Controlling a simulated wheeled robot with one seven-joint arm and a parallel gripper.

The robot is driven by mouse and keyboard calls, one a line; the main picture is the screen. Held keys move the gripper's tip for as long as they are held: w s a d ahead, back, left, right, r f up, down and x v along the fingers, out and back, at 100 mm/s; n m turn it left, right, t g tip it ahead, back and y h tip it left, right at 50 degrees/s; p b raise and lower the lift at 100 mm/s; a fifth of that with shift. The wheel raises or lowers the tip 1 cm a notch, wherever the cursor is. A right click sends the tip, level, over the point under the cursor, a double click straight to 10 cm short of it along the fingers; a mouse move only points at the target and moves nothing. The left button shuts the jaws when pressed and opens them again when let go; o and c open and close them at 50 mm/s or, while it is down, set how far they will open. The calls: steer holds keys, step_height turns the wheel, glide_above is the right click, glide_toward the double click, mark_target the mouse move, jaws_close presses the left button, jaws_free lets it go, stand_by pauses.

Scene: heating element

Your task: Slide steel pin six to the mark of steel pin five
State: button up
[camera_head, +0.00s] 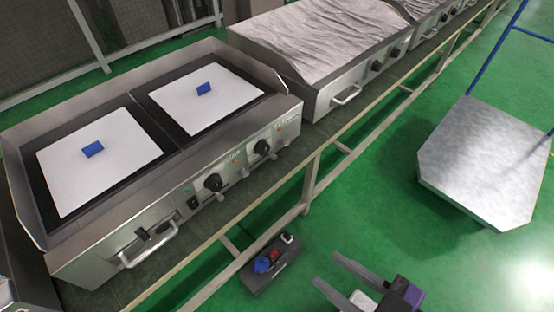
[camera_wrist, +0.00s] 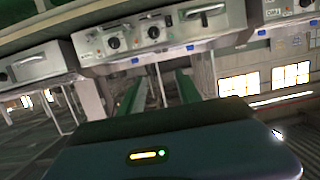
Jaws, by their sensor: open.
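No part in view can be told for certain as steel pin six or steel pin five, and no pin mark can be read. The near heating unit (camera_head: 110,245) is a steel box with two dark plates, each bearing a white sheet. Its front panel has black knobs (camera_head: 213,182), small metal bits beside them too small to tell apart, and a bar handle (camera_head: 150,247). My gripper (camera_head: 327,269) is open and empty, low over the green floor, right of the rail and apart from the unit. In the wrist view its fingers (camera_wrist: 158,85) stand apart below a unit's front panel.
Blue blocks (camera_head: 92,149) (camera_head: 204,89) lie on the white sheets. A pale rail (camera_head: 310,185) runs along the units' front. A socket box (camera_head: 270,266) lies by it. A second unit (camera_head: 322,45) stands behind. A steel table (camera_head: 480,160) stands right; green floor lies between.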

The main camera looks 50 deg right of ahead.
mark_target(276, 158)
steer(key=w+d+f+n+t+h+b, duration=0.1)
steer(key=w+d+f+n+h+b, duration=0.15)
steer(key=w+d+f+n, duration=0.45)
steer(key=w+d+f+n+t+h+b, duration=0.15)
steer(key=w+d+n+b, duration=0.3)
steer(key=w+d, duration=0.6)
steer(key=w+d+f+n+t+h+b, duration=0.1)
steer(key=w+d+f+n+t+b, duration=0.1)
steer(key=w+d+f+n, duration=0.5)
steer(key=w+f+n+g+y, duration=0.2)
steer(key=w+f+n+y, duration=0.45)
steer(key=n, duration=0.65)
steer(key=shift+h, duration=0.95)
steer(key=w, duration=0.2)
steer(key=w+d, duration=0.1)
steer(key=w+f+b, duration=0.1)
steer(key=w, duration=0.1)
steer(key=shift+w+d, duration=0.15)
steer(key=shift+w, duration=0.2)
jaws_close()
